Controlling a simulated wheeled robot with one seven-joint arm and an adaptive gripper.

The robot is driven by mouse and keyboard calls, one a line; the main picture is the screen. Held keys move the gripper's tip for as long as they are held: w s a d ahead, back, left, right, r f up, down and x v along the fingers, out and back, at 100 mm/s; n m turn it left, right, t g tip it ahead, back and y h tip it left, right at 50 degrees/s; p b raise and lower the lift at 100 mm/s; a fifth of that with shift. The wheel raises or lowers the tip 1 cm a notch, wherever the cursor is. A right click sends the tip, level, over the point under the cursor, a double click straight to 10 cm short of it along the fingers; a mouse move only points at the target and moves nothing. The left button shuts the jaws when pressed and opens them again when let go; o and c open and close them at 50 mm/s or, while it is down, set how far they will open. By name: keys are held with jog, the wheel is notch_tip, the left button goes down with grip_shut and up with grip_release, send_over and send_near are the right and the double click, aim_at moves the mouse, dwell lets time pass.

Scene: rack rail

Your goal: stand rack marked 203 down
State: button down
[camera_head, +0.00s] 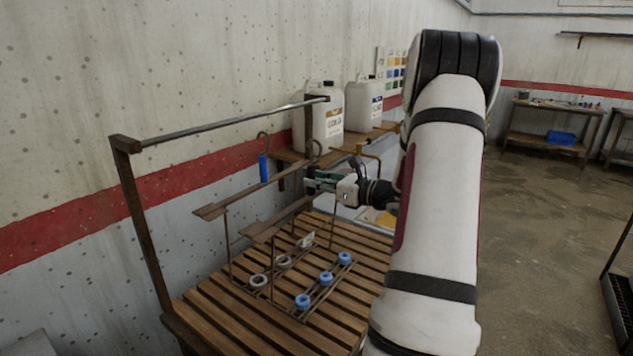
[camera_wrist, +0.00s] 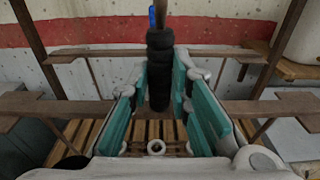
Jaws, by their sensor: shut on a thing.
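A brown metal rack (camera_head: 283,224) has flat bars on top, thin uprights and a lower frame with several blue and grey rings. A small pale tag (camera_head: 306,240) shows on it, too small to read. My gripper (camera_head: 316,184) is at the rack's upper far side. In the wrist view its teal fingers are shut on a black ribbed grip (camera_wrist: 160,62), which stands upright between them. The rack's flat bars (camera_wrist: 75,106) spread to both sides there. I cannot tell whether the rack's lower frame touches the slatted table (camera_head: 205,302).
A metal rail (camera_head: 235,125) on brown posts runs above the table. A hook with a blue sleeve (camera_head: 263,168) hangs from it. White jugs (camera_head: 325,115) stand on a shelf behind my gripper. The table's left front is bare.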

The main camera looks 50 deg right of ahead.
jog(key=c, duration=1.2)
grip_release()
jog(key=shift+f, duration=0.15)
jog(key=o, duration=1.2)
jog(key=shift+s, duration=0.1)
jog(key=s+p, duration=0.4)
jog(key=s, duration=0.7)
jog(key=shift+s+d, duration=0.4)
jog(key=shift+d, duration=0.05)
dwell(0.5)
